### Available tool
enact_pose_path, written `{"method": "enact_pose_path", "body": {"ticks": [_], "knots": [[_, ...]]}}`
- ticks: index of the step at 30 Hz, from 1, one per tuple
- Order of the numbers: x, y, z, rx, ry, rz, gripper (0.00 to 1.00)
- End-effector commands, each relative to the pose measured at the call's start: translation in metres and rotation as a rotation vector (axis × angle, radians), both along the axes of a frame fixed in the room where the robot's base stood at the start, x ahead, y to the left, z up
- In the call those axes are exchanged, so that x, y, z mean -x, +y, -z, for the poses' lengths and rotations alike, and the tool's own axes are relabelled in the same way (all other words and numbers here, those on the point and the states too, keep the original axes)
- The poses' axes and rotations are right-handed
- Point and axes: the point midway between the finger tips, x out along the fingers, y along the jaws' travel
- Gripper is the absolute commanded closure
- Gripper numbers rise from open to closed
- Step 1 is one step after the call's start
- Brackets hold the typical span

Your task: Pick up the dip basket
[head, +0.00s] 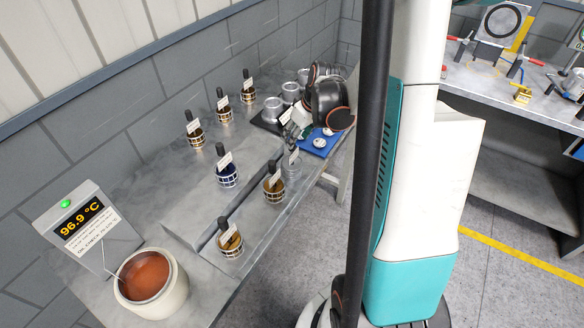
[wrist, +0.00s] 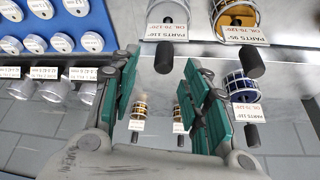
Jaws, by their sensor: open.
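Several small wire dip baskets with black upright handles and white labels stand on the grey bench. In the head view three brass-banded ones, including one basket (head: 196,137), line the back; a blue one (head: 227,178) and two gold ones (head: 273,188) (head: 230,242) are nearer. A silver one (head: 292,170) stands right of these, close to my gripper (head: 297,122). In the wrist view my gripper (wrist: 162,62) is open with teal pads. The silver basket (wrist: 165,22) and its black handle lie beyond the gap, and nothing is gripped. Which basket is meant cannot be told.
A cream pot of brown liquid (head: 150,282) stands at the near left beside a display (head: 80,225) reading 96.9 °C. A blue tray of round metal parts (head: 320,143) and several metal cups (head: 272,109) lie near my gripper. Another workbench (head: 480,75) stands right.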

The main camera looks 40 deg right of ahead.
Motion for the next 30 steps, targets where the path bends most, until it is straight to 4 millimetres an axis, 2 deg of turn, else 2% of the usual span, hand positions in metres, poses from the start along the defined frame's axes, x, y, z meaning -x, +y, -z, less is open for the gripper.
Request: {"method": "enact_pose_path", "body": {"ticks": [9, 13, 20, 25, 26, 30], "knots": [[-0.013, 0.005, 0.040, 0.000, 0.000, 0.000, 0.57], [-0.016, 0.005, 0.047, 0.000, 0.000, 0.000, 0.57], [-0.016, 0.005, 0.047, 0.000, 0.000, 0.000, 0.57], [-0.016, 0.005, 0.047, 0.000, 0.000, 0.000, 0.96], [-0.016, 0.005, 0.047, 0.000, 0.000, 0.000, 1.00], [-0.016, 0.005, 0.047, 0.000, 0.001, 0.000, 1.00]]}}
